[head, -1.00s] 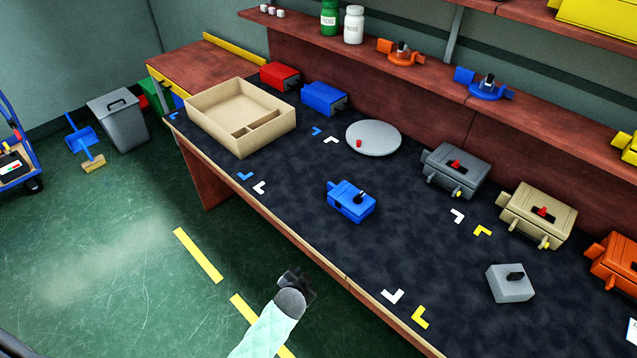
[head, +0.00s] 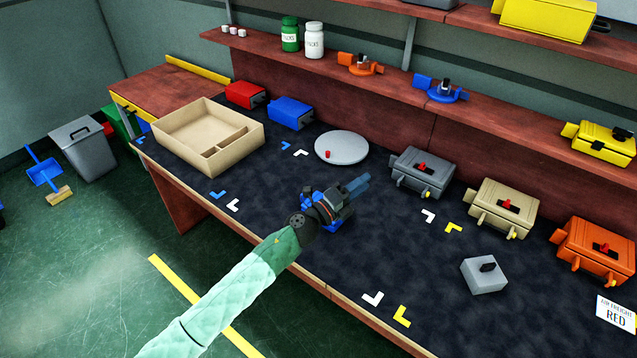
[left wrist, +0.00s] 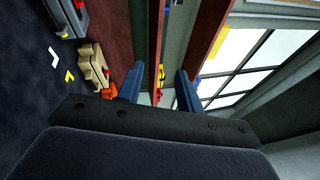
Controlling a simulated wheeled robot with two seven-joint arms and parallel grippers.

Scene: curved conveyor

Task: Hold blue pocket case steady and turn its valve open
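The blue pocket case (head: 307,200) lies on the dark mat near the bench's front edge. My left forearm end and gripper cover most of it in the head view, and its black valve handle is hidden now. My left gripper (head: 360,184) is over the case, with its blue fingers reaching past it toward the back right. Contact with the case cannot be told. In the left wrist view the two fingers (left wrist: 160,88) stand apart with nothing between them. The case does not show there. My right gripper is not in view.
A grey round plate (head: 345,149) with a small red piece lies behind the case. An open beige tray (head: 182,148) is at left. Grey (head: 423,172), tan (head: 503,206) and orange (head: 592,250) cases line the right. A small grey block (head: 484,275) stands in front of them.

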